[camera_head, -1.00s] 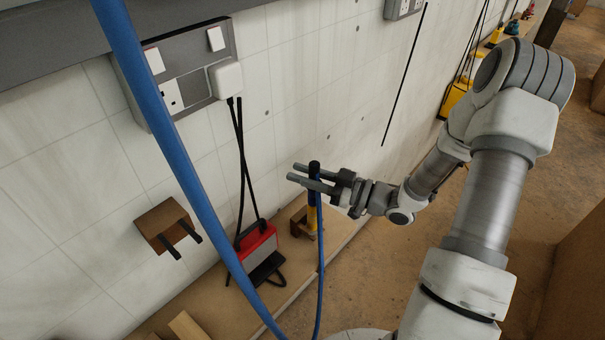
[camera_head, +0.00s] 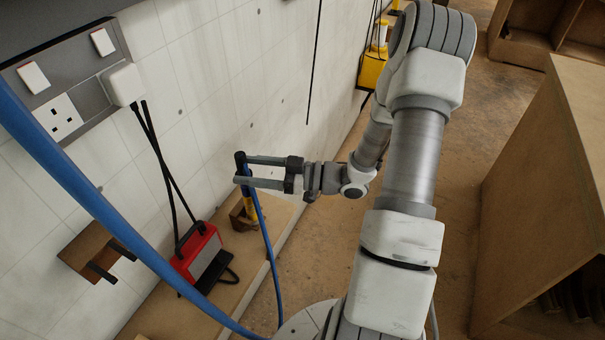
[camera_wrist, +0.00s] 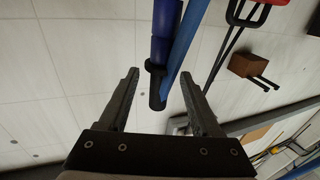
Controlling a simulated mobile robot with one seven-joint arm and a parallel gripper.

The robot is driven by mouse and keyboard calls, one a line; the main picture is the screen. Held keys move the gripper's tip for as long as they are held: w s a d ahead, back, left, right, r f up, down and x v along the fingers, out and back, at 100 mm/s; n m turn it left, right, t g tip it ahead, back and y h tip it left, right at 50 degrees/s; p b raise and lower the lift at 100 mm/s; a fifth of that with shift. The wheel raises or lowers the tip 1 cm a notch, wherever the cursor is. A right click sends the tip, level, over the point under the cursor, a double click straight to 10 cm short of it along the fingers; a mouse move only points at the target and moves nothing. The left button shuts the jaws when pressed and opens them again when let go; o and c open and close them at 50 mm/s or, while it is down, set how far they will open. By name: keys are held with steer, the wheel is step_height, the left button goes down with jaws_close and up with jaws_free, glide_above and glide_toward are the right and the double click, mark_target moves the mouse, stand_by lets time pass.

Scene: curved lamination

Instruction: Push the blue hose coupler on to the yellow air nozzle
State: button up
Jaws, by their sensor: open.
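The blue hose coupler (camera_head: 242,172), with a dark upper end, stands near upright at my fingertips in the head view. In the wrist view the coupler (camera_wrist: 166,25) comes down from the top edge, its dark end between my fingers. My gripper (camera_head: 245,170) is open, its fingers either side of the coupler; in the wrist view (camera_wrist: 160,76) gaps show on both sides. I cannot tell whether the two touch. The nozzle is not clear in the wrist view.
A blue hose (camera_head: 268,240) hangs close beside the nozzle. A thicker blue hose stretch (camera_head: 100,205) crosses the foreground. A red heater (camera_head: 197,252) stands on the ledge, left of a wooden block (camera_head: 239,220). The tiled wall is close behind; open floor (camera_head: 340,215) lies right.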

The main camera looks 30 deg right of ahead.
steer(key=v, duration=1.3)
